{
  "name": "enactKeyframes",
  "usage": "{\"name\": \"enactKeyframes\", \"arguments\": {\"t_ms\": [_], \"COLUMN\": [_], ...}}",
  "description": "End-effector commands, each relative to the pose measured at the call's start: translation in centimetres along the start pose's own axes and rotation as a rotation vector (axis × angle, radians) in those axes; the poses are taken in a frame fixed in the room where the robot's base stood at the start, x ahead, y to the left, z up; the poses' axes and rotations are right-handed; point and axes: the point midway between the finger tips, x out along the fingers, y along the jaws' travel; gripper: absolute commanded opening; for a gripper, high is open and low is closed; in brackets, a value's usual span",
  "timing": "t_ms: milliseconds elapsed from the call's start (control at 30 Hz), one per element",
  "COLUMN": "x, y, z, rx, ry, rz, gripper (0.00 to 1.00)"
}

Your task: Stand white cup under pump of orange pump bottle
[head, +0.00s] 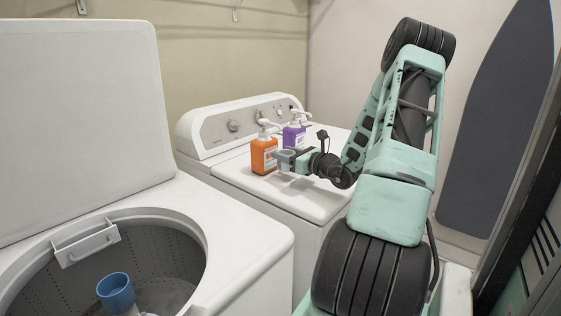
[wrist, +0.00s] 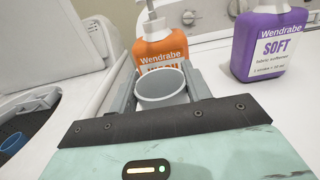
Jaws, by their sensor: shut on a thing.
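The orange pump bottle (head: 263,155) stands on top of the machine at the back, its white pump pointing right in the head view. It also shows in the wrist view (wrist: 159,50), just beyond the cup. My gripper (head: 287,157) is shut on the white cup (wrist: 162,84), which sits upright between its fingers with its open top showing. In the head view the fingers largely hide the cup. The cup is close in front of the orange bottle. The pump spout is cut off at the top of the wrist view, so I cannot tell whether it is over the cup.
A purple pump bottle (head: 293,136) stands right of the orange one. The white machine top (head: 318,204) is clear in front. An open washer (head: 262,240) at left holds a blue cup-like part (head: 116,292) in its drum. A dark ironing board (head: 497,120) leans at right.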

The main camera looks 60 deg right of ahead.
Motion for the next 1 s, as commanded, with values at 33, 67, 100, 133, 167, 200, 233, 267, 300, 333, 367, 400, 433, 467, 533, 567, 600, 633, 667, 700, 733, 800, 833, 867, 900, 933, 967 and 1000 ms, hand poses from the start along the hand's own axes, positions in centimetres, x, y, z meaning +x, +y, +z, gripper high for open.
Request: {"name": "enactKeyframes", "arguments": {"t_ms": [33,67,100,133,167,200,233,267,300,333,367,400,433,467,533,567,600,633,667,700,733,800,833,867,900,933,967,1000], "x": [0.5,0.7,0.9,1.1,1.4,1.9,2.3,2.5,2.4,2.3,2.3,2.3,2.3,2.3,2.3,2.3,2.3,2.3,2.3,2.3,2.3,2.3,2.3,2.3,2.3,2.3,2.3,2.3], "y": [0.0,0.0,-0.1,-0.1,0.0,0.0,0.1,0.0,0.0,0.0,0.0,0.0,0.0,0.0,0.0,0.0,0.0,0.0,0.0,0.0,0.0,0.0,0.0,0.0,0.0,0.0,0.0,0.0], "z": [0.1,0.0,0.0,0.0,0.0,0.0,0.1,-0.3,-1.2,-1.7,-2.1,-2.6,-3.0,-3.2,-3.5,-3.5,-3.6,-3.5,-3.5,-3.5,-3.5,-3.6,-3.7,-3.8,-4.0,-3.8,-3.8,-3.8], "rx": [0.000,-0.001,-0.001,-0.001,0.000,0.001,0.001,0.003,0.005,0.006,0.006,0.004,0.004,0.004,0.001,0.000,-0.001,-0.001,-0.001,-0.001,-0.001,-0.001,-0.001,-0.001,0.000,-0.001,-0.001,-0.001], "ry": [0.000,0.001,0.001,0.001,0.001,0.000,-0.001,0.001,0.002,0.002,0.002,0.002,0.002,0.002,0.001,0.001,0.001,0.001,0.001,0.001,0.001,0.001,0.001,0.001,0.001,0.001,0.001,0.001], "rz": [0.002,0.001,0.000,0.000,0.000,0.001,0.002,0.001,-0.001,-0.001,-0.001,-0.001,-0.001,-0.001,-0.001,-0.001,0.000,0.000,0.000,0.000,0.000,0.000,0.000,0.000,0.000,0.000,0.000,0.000], "gripper": [0.27,0.27,0.27,0.27,0.27,0.27,0.27,0.27,0.27,0.27,0.27,0.27,0.27,0.27,0.27,0.27,0.27,0.27,0.27,0.27,0.27,0.27,0.27,0.27,0.27,0.56,0.65,0.70]}}
